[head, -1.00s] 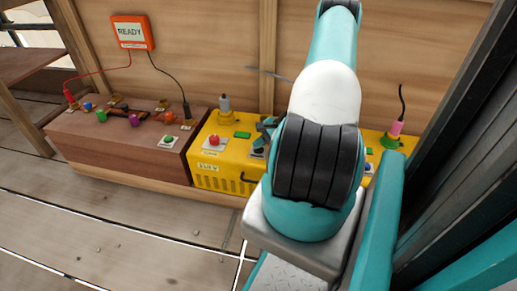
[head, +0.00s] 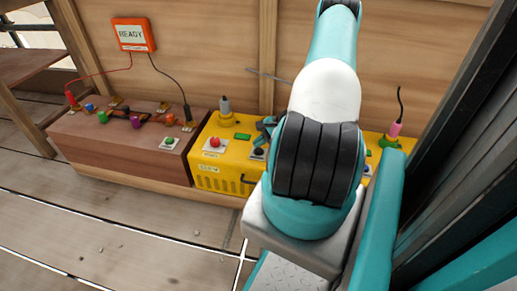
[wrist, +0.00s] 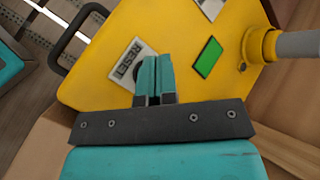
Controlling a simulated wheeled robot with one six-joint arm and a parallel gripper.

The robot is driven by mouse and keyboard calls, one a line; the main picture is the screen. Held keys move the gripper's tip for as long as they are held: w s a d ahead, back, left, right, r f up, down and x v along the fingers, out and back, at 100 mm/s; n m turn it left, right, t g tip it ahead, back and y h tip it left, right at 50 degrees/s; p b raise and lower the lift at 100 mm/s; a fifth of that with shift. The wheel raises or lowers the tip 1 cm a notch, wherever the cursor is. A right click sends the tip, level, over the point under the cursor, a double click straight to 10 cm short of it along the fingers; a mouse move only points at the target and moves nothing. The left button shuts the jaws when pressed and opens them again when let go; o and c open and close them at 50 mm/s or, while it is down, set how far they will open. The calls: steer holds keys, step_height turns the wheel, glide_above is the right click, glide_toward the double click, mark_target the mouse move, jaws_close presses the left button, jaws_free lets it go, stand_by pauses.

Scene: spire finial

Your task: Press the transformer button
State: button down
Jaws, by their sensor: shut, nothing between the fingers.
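A yellow box (head: 228,180) stands against the wooden wall, likely the transformer. It carries a red button (head: 215,142) on a pale plate and a dark round knob or button (head: 258,153) farther right. My gripper (head: 268,128) is over the yellow box, partly hidden behind my arm. In the wrist view the gripper (wrist: 155,65) is shut and empty, its fingertips over a pale plate marked RESET (wrist: 128,62). The fingers hide part of that plate, and contact cannot be told. A green rectangle (wrist: 208,58) lies beside it.
A brown box (head: 120,155) with coloured knobs and a green button (head: 169,141) adjoins on the left. Wires lead from it to an orange READY display (head: 134,34). A grey plug (wrist: 298,45) and a black handle (wrist: 75,40) stick out near the gripper.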

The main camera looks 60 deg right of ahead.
mark_target(259, 151)
step_height(259, 151, up, 5)
steer(key=p, duration=0.4)
steer(key=shift+p, duration=0.4)
stand_by(0.6)
